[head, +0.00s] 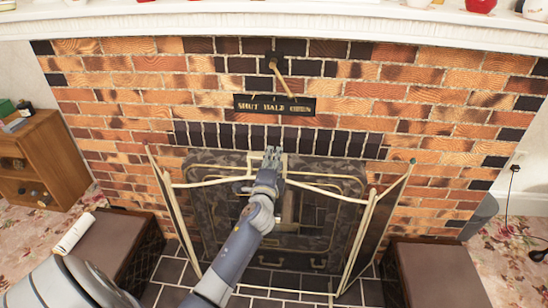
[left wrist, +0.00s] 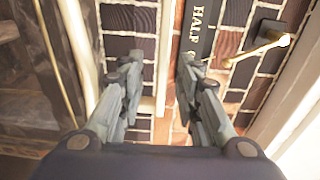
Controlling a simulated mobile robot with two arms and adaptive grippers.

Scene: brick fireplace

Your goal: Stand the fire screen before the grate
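The fire screen (head: 366,232) has pale cream-gold frames and see-through dark panels. It stands upright before the dark grate (head: 292,263), its side panels angled forward. My left gripper (head: 272,154) is at the top middle of the screen, seen from above and behind. In the left wrist view its two fingers (left wrist: 160,80) are apart, with a thin pale bar (left wrist: 164,50) showing between them. I cannot tell whether they touch the bar. The lower middle of the screen is partly hidden by my left arm. My right gripper is not in view.
Box seats (head: 110,240) and (head: 440,273) flank the hearth. A wooden cabinet (head: 45,160) is at left. A white mantel (head: 200,22) overhangs above.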

